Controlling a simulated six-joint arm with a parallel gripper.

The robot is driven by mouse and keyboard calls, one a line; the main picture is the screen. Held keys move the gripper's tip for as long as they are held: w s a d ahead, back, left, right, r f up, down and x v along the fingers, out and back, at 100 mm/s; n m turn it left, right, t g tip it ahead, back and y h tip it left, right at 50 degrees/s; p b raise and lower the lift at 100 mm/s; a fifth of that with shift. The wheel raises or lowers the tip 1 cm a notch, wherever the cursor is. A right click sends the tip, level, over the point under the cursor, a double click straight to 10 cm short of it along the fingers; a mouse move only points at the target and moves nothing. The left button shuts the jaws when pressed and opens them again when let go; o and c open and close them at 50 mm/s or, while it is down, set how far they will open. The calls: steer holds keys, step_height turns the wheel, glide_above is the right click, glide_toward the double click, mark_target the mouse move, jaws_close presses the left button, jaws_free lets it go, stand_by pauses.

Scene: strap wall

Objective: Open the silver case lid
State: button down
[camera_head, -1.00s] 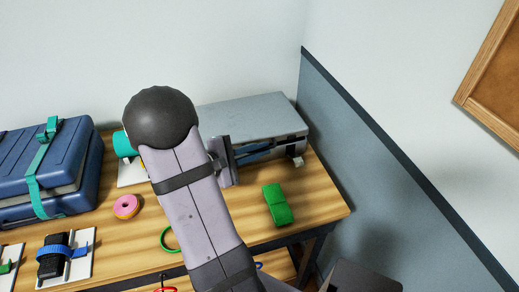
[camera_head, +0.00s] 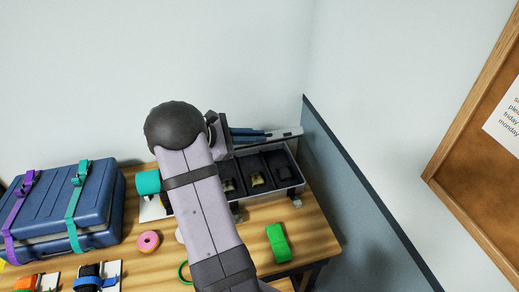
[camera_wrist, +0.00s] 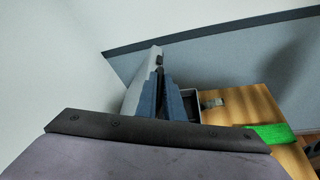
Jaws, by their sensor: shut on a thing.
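The silver case (camera_head: 292,188) stands at the back right of the table, its dark inner compartments showing with small items in them. In the wrist view the lid (camera_wrist: 147,75) stands steeply tilted above the case's open tray. My gripper (camera_head: 221,133) is at the left part of the raised lid, shut on it. My arm hides the left part of the case, and the contact of the fingertips is not clearly visible.
A blue case (camera_head: 60,205) with purple and teal straps stands at the left. A teal roll (camera_head: 148,182), a pink ring (camera_head: 148,241) and a green strap bundle (camera_head: 278,243) lie on the table (camera_head: 315,225). A grey-blue panel (camera_head: 350,200) stands close at the right.

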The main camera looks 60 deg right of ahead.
steer(key=w+d+r+p, duration=0.5)
steer(key=w+d+r, duration=0.1)
steer(key=w+d, duration=0.4)
steer(key=shift+w+d, duration=0.3)
steer(key=shift+w, duration=0.1)
stand_by(0.3)
steer(key=shift+r, duration=0.1)
stand_by(0.4)
steer(key=c, duration=1.9)
jaws_free()
steer(key=shift+d, duration=0.1)
steer(key=shift+o, duration=0.2)
steer(key=shift+w, duration=0.1)
steer(key=b+v, duration=0.2)
steer(key=v, duration=0.5)
steer(key=shift+b, duration=0.3)
